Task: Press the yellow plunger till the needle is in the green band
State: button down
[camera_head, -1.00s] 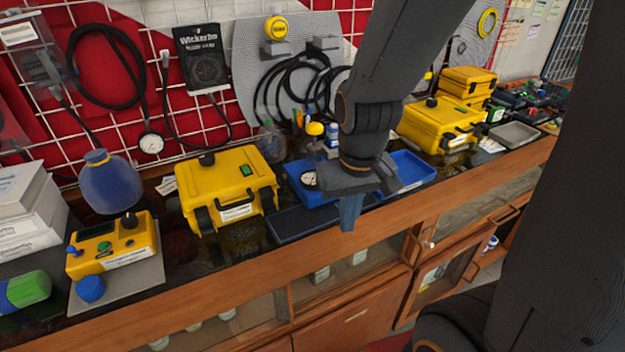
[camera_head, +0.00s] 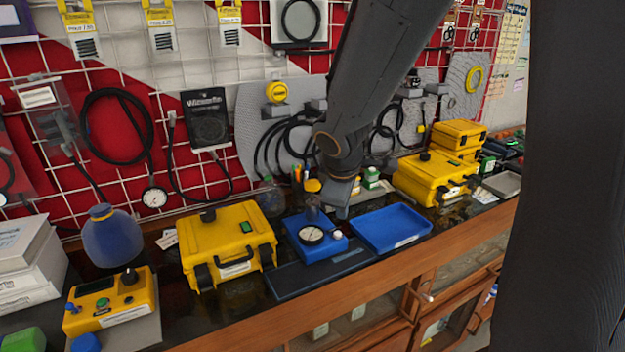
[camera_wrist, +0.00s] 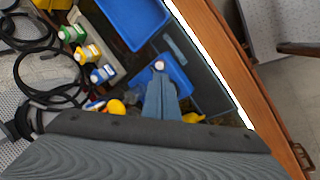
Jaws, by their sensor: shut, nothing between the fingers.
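A blue regulator block (camera_head: 318,247) stands on the counter with a round white gauge (camera_head: 311,235) on its front. The dial is too small to read the needle or a green band. A yellow knob (camera_head: 312,186), which may be the plunger, shows just behind and above the gauge, left of my wrist. My gripper (camera_head: 342,212) is shut and empty, pointing down at the right of the gauge, close to the block; contact cannot be told. In the wrist view my shut fingers (camera_wrist: 160,92) overlap the blue block (camera_wrist: 176,72), hiding part of it. A yellow rounded part (camera_wrist: 117,108) shows left of them.
A dark flat tray (camera_head: 320,272) lies in front of the block. An empty blue tray (camera_head: 392,227) is at its right. A yellow case (camera_head: 228,240) stands left, another yellow case (camera_head: 432,177) right. Small bottles (camera_wrist: 90,55) stand behind. The pegboard wall closes the back.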

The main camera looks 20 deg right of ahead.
jog(key=w+r+n+t+p, duration=0.2)
jog(key=w+r+n, duration=0.4)
jog(key=w, duration=0.2)
notch_tip(320, 180, up, 6)
jog(key=n+t+p, duration=0.1)
jog(key=n+t, duration=0.2)
jog(key=n, duration=0.5)
send_over(313, 184)
jog(key=shift+f, duration=0.1)
jog(key=shift+f, duration=0.15)
notch_tip(313, 184, down, 8)
jog(key=b, duration=0.9)
jog(key=shift+f, duration=0.25)
jog(key=shift+f+b, duration=0.15)
jog(key=shift+b, duration=0.15)
jog(key=shift+f+b, duration=0.3)
